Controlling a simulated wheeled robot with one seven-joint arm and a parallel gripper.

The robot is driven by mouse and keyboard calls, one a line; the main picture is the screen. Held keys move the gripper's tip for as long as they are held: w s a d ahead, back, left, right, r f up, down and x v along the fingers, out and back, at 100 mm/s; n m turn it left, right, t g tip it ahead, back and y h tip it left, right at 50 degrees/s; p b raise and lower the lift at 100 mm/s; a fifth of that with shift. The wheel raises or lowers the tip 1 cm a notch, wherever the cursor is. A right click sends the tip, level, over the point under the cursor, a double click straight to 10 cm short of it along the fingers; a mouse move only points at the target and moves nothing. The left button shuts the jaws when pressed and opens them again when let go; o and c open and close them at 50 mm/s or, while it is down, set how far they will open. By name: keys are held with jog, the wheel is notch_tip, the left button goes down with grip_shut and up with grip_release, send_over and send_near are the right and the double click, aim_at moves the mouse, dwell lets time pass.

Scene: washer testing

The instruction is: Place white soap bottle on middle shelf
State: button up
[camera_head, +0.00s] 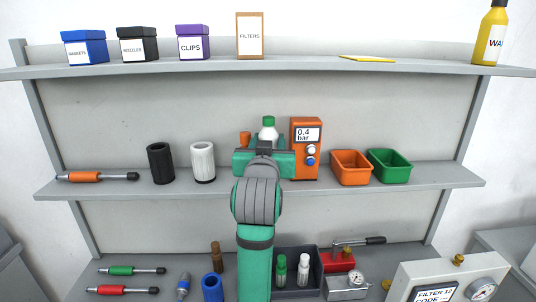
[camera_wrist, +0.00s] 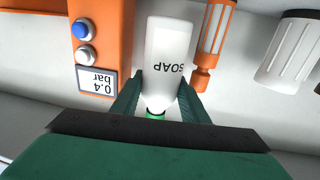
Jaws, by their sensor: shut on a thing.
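The white soap bottle (camera_wrist: 168,50) has a green cap and the word SOAP on its side. It sits between the two green fingers of my gripper (camera_wrist: 158,100), which is shut on it. In the head view the bottle's top (camera_head: 268,131) shows above my gripper (camera_head: 266,150), at the middle shelf (camera_head: 420,178). My gripper hides its lower part there, so I cannot tell whether its base touches the shelf. The wrist view is upside down, with the cap toward the bottom of the picture.
An orange gauge box (camera_head: 306,165) stands close right of the bottle, and an orange part (camera_wrist: 208,45) stands on its other side. A white cylinder (camera_head: 203,162) and black cylinder (camera_head: 160,163) are left. Orange (camera_head: 350,168) and green (camera_head: 390,166) bins are right.

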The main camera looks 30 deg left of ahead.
jog(key=shift+w+a+f, duration=0.1)
jog(key=shift+w+f, duration=0.05)
jog(key=shift+f, duration=0.8)
jog(key=shift+w+a+f, duration=0.1)
jog(key=shift+f, duration=0.8)
jog(key=shift+f, duration=0.15)
jog(key=o, duration=1)
jog(key=shift+s+d, duration=0.1)
jog(key=shift+s, duration=0.05)
jog(key=v, duration=1.1)
jog(key=shift+s+d, duration=0.25)
jog(key=shift+s, duration=0.05)
jog(key=shift+w, duration=0.1)
